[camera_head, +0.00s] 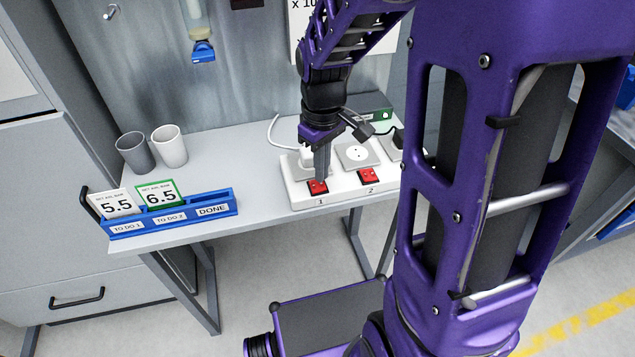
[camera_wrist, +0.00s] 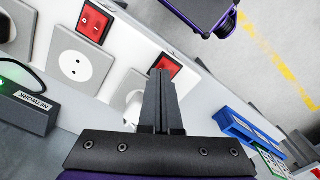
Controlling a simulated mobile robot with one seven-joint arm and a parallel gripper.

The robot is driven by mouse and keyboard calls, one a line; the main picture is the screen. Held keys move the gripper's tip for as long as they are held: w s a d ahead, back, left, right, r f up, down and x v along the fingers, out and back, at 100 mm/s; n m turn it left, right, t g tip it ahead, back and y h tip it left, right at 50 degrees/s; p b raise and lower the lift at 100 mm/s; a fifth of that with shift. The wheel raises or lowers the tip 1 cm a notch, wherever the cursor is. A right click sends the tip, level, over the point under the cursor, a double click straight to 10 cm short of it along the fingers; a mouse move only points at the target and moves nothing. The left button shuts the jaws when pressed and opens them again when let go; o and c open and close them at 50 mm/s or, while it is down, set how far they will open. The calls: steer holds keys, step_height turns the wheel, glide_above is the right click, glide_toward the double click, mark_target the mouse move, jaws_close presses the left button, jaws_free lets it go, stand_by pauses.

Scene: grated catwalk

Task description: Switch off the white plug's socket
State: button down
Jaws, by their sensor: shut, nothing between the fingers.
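A white power strip (camera_head: 300,196) lies along the front of the shelf; it also shows in the wrist view (camera_wrist: 128,52). The white plug (camera_head: 306,154) sits in the left socket, numbered 1, with a white cord behind it. In the wrist view the white plug (camera_wrist: 133,108) is partly hidden by my gripper. Its red switch (camera_head: 314,188) is in front of it, also seen in the wrist view (camera_wrist: 168,64). My gripper (camera_head: 321,177) is shut and empty, pointing down, its tips at this switch (camera_wrist: 162,72). I cannot tell whether they touch it.
Red switch 2 (camera_head: 370,177) and an empty socket (camera_head: 357,155) are to the right. A black plug (camera_head: 398,141) is farther right. A blue card holder (camera_head: 190,213) and two cups (camera_head: 170,146) stand left. A network box (camera_wrist: 25,108) lies behind the strip.

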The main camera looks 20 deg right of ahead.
mark_target(322, 184)
steer(key=shift+f, duration=0.85)
stand_by(0.3)
steer(key=shift+r+p, duration=2.95)
steer(key=shift+r, duration=0.6)
